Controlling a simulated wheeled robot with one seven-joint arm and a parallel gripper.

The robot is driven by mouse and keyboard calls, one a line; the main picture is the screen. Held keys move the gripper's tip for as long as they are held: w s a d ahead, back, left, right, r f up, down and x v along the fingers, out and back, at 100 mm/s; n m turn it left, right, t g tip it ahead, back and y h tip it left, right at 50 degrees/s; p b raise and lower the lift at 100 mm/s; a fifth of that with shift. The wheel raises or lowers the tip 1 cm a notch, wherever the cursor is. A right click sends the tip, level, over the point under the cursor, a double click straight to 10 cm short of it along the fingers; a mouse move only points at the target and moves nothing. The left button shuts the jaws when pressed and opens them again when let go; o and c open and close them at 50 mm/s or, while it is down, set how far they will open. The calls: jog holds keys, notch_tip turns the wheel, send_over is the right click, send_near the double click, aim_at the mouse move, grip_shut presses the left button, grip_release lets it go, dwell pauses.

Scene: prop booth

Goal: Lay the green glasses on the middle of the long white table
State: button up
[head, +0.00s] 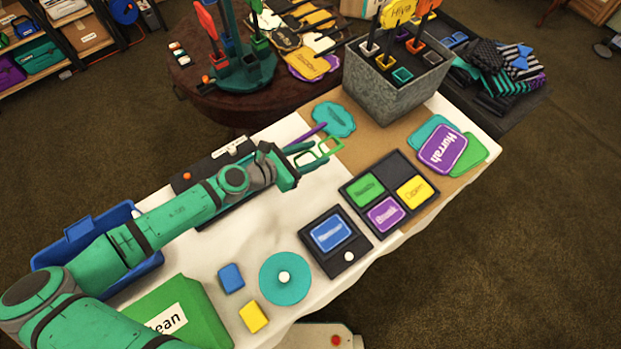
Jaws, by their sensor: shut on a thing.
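My gripper (309,154) is at the end of my teal arm, above the middle of the long white table (318,190). It is shut on the green glasses (331,146). Their square green rims stick out past the fingertips, and the fingers hide part of them. The glasses look held over the table, near where the white cloth meets a brown strip. I cannot tell how high they are.
A teal cloud-shaped sign (334,119) and a purple stick (305,133) lie just beyond the glasses. A dark tray with coloured cards (367,189) and a grey bin (392,92) stand to the right. White cloth below my gripper is bare.

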send_over(311, 185)
jog(key=f, duration=0.4)
jog(key=shift+w+f, duration=0.3)
jog(key=shift+w, duration=0.1)
jog(key=shift+s+f, duration=0.15)
jog(key=shift+f, duration=0.8)
jog(key=shift+s+f, duration=0.15)
jog(key=shift+f, duration=0.75)
jog(key=o, duration=1)
jog(key=v, duration=1.2)
